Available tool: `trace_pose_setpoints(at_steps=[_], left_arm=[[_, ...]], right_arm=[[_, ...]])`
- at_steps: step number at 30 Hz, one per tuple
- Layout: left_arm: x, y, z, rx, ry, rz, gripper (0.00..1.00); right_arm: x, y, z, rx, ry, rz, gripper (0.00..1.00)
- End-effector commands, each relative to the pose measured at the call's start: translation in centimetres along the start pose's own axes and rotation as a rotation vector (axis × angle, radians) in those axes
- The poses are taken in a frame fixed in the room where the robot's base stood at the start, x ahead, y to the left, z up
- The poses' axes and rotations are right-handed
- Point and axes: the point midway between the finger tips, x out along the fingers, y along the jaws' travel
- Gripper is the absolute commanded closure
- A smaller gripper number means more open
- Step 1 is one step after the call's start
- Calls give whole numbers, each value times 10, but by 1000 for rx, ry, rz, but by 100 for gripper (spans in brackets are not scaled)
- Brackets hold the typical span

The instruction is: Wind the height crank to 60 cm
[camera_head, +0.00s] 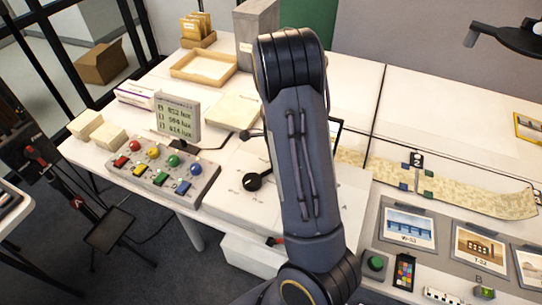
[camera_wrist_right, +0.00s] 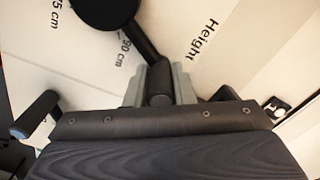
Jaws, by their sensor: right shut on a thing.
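The height crank (camera_head: 253,182) is a black round hub with an arm, set on a pale panel at the table's front. In the right wrist view the hub (camera_wrist_right: 106,10) is at the top, and its black arm slants down to a handle between my right gripper's (camera_wrist_right: 158,86) grey fingers. They are shut on the handle. Printed marks "75 cm" and "90 cm" lie left of the crank arm, and "Height" lies to its right. No current height reading is legible. In the head view my right arm hides its gripper. My left gripper is not in view.
Left of the crank stand a button box (camera_head: 165,172) with coloured knobs and a display (camera_head: 178,117) showing lux values. A wooden tray (camera_head: 204,70) and pale boxes lie behind. Picture cards (camera_head: 408,229) and a green button (camera_head: 375,263) are at right.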

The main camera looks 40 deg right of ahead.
Motion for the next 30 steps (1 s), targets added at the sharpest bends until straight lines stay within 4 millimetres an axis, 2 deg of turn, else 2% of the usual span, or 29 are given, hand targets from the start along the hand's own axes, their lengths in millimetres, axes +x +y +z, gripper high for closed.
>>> trace_pose_setpoints(at_steps=[10,26,27,30], left_arm=[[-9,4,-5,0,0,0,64],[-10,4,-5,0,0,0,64],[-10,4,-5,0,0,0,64],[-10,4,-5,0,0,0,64]], right_arm=[[0,12,-3,137,-2,2,100],[0,13,-3,158,-3,0,100],[0,13,-3,158,-3,0,77],[0,13,-3,157,-3,0,64]])
